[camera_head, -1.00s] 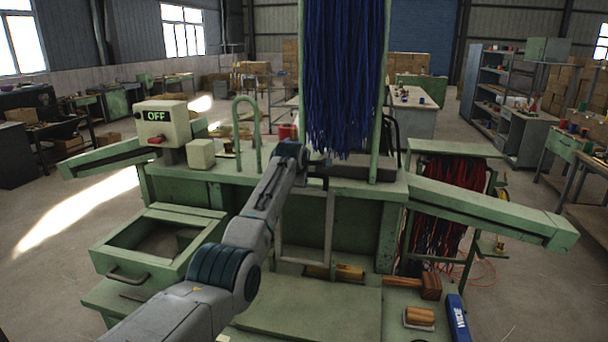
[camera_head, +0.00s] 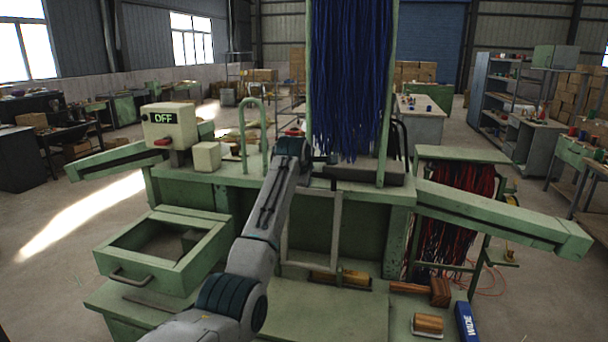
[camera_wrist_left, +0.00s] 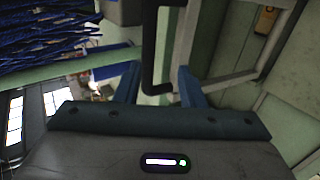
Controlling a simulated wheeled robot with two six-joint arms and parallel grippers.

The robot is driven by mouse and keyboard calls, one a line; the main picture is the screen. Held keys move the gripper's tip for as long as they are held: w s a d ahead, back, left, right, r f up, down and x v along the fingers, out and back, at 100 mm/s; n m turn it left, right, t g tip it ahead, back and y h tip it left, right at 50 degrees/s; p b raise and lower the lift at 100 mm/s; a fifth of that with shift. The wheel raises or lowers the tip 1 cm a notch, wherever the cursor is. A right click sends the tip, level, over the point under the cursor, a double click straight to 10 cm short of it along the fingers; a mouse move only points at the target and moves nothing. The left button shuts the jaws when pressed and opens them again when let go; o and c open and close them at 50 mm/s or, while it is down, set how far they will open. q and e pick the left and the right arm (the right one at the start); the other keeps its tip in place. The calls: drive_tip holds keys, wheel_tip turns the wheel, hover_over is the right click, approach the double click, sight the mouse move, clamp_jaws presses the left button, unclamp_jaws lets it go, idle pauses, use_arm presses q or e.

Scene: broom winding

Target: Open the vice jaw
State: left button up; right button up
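The vice at the front of the green bench appears as a dark block (camera_head: 365,175) below the hanging blue strands (camera_head: 350,80). My left arm reaches up to it, and its gripper (camera_head: 322,163) is small and dark at the block's left end. In the left wrist view the two blue fingers of my left gripper (camera_wrist_left: 160,88) stand apart. A black bar-like handle (camera_wrist_left: 149,50) comes down into the gap between them; I cannot tell whether either finger touches it. The jaw's opening cannot be made out. My right gripper is not in view.
A pale metal frame (camera_head: 335,225) hangs below the vice. An open green drawer (camera_head: 125,262) is at left, near a control box (camera_head: 172,122) reading OFF. Green arms extend both sides. Brushes and a mallet (camera_head: 438,292) lie on the lower shelf at right.

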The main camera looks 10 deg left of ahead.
use_arm(q)
drive_tip(key=shift+b+v, duration=1.15)
drive_tip(key=shift+v, duration=1.8)
